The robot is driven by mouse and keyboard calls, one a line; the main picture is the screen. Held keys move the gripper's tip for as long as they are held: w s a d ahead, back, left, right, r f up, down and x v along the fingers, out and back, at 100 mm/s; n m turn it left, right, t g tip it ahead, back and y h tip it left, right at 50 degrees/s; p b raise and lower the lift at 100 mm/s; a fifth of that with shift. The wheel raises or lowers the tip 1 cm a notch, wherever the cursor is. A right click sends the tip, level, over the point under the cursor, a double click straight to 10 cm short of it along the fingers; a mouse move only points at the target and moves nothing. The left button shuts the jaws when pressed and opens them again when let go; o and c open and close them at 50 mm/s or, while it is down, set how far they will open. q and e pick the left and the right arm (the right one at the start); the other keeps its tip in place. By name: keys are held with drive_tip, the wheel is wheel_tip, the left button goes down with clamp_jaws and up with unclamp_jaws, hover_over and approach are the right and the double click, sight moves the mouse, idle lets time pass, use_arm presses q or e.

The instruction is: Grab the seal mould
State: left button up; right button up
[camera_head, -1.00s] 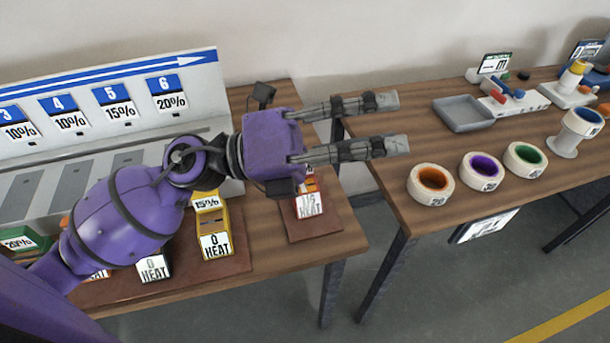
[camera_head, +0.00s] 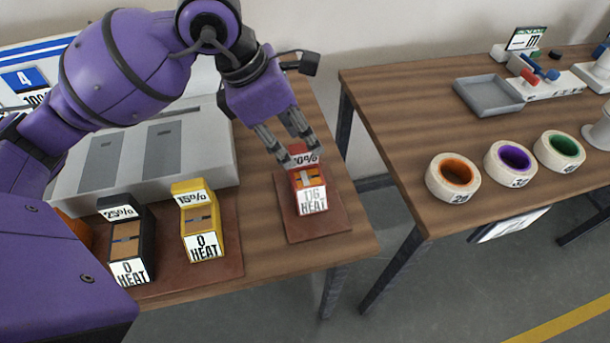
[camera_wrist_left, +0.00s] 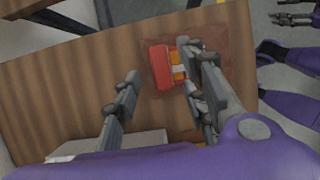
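A red mould block (camera_head: 310,190) with "10%" and "116 HEAT" labels stands upright on a small brown mat (camera_head: 335,218) at the right end of the left table. My left gripper (camera_head: 302,156) is open and points down at the top rear of this block. In the left wrist view the left gripper's fingers (camera_wrist_left: 160,62) are wide apart. The red block (camera_wrist_left: 159,67) lies between them, closer to the right finger, which partly covers it. I cannot tell whether that finger touches it. My right gripper (camera_wrist_left: 290,12) shows small at the top right of that view, fingers apart.
A yellow "15%" block (camera_head: 201,228) and a black "25%" block (camera_head: 127,247) stand on a larger brown mat to the left. A grey slotted panel (camera_head: 150,150) is behind them. Tape rolls and a grey tray (camera_head: 488,96) are on the right table, across a gap.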

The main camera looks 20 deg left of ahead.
sight(303, 146)
use_arm(q)
drive_tip(key=x, duration=0.3)
drive_tip(key=shift+d+f, duration=0.15)
drive_tip(key=shift+d, duration=0.1)
clamp_jaws()
drive_tip(key=shift+w, duration=0.1)
